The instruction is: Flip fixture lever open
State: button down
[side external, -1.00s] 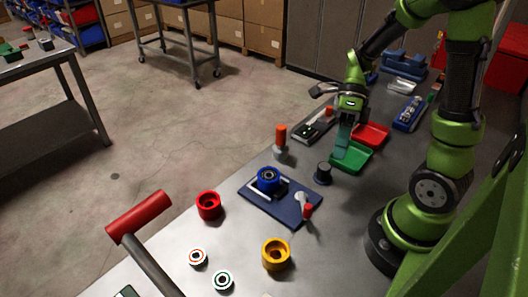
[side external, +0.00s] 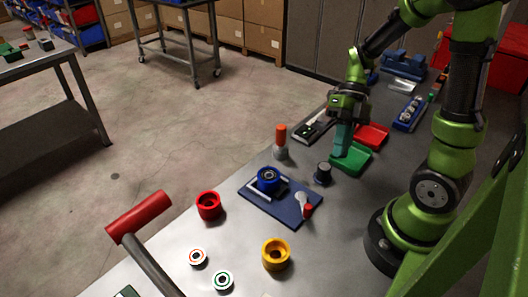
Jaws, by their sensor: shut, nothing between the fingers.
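The fixture is a blue base plate (side external: 287,215) on the grey table, carrying a blue round part (side external: 268,180) and white strips beside it. A short lever with a white upper part and a red knob (side external: 308,211) is at the plate's right side; its exact angle is too small to tell. My gripper (side external: 341,152) points down above the green tray, behind and to the right of the fixture and apart from the lever. Its teal fingers look shut and empty.
A black knob-like piece (side external: 323,173) and an orange-topped post (side external: 281,142) stand near the plate. Green (side external: 356,163) and red (side external: 372,136) trays lie behind.

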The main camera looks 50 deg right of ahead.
aim_at(302, 210)
jog(key=x, duration=0.9)
jog(key=shift+s+a+f, duration=0.15)
jog(key=shift+a+f, duration=0.05)
jog(key=a, duration=0.1)
jog(key=w+a, duration=0.1)
jog(key=a, duration=0.1)
jog(key=shift+w+a, duration=0.2)
jog(key=shift+a, duration=0.25)
jog(key=shift+w+a, duration=0.15)
jog(key=shift+a, duration=0.35)
jog(key=shift+w+a, duration=0.25)
jog(key=shift+a, duration=0.2)
jog(key=shift+w+a, duration=0.65)
jog(key=shift+w, duration=0.1)
jog(key=shift+s, duration=0.1)
